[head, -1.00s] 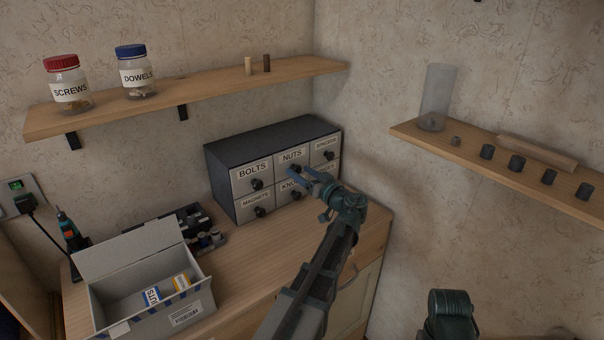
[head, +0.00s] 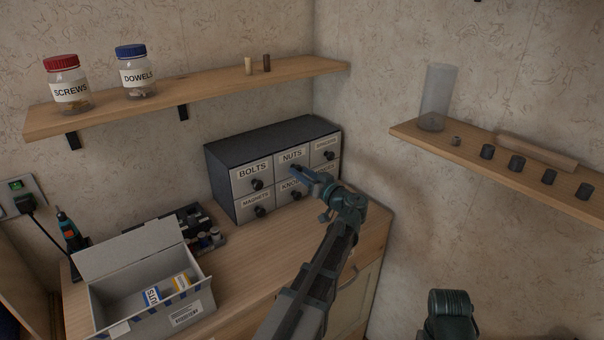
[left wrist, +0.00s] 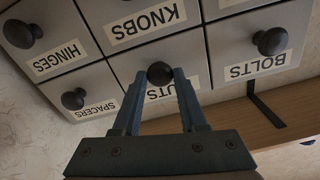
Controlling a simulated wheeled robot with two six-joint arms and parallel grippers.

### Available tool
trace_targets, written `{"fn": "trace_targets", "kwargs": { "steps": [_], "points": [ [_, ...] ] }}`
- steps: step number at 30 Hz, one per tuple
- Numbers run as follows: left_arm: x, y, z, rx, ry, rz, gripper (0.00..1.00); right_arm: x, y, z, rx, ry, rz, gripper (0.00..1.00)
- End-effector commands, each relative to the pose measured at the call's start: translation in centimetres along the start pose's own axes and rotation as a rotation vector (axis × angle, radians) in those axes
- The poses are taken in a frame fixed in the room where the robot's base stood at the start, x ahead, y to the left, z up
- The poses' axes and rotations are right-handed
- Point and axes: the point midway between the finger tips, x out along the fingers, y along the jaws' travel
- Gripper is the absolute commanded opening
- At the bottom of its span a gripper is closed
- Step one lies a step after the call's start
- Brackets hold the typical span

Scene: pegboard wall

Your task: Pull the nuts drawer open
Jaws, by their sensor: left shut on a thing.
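The nuts drawer (head: 292,156) is the top middle drawer of a dark cabinet (head: 268,140) on the bench, and its front looks flush with its neighbours. My left gripper (head: 298,172) is at this drawer's front. In the left wrist view, which shows the cabinet upside down, the left gripper (left wrist: 160,82) is shut on the round black nuts knob (left wrist: 160,72), with a finger on each side. The fingers cover part of the NUTS label (left wrist: 196,85). My right gripper is not in view; only a dark part of my right arm shows at the bottom right.
The bolts drawer (head: 252,171) and spacers drawer (head: 327,146) flank it. A grey open box (head: 185,318) stands on the bench (head: 250,270) at the left. A wall shelf (head: 200,88) with jars runs above, and another shelf (head: 420,142) is at the right.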

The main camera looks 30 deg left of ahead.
Motion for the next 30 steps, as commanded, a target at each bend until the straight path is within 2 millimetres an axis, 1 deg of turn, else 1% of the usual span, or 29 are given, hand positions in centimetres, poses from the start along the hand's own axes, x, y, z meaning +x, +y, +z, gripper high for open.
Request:
{"fn": "trace_targets", "kwargs": {
  "steps": [24, 26, 29, 30],
  "points": [
    [-0.1, 0.0, 0.0, 0.000, 0.000, 0.001, 0.00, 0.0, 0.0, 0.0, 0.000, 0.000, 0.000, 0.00],
    [-0.6, 0.0, 0.0, 0.000, 0.000, 0.002, 0.00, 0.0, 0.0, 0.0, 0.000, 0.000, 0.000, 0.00],
    [-2.6, 0.0, 0.0, 0.000, 0.001, 0.005, 0.00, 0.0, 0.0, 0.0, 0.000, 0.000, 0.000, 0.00],
    [-3.8, -0.1, 0.0, 0.000, 0.000, 0.005, 0.00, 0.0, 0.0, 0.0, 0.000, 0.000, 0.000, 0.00]
  ]
}}
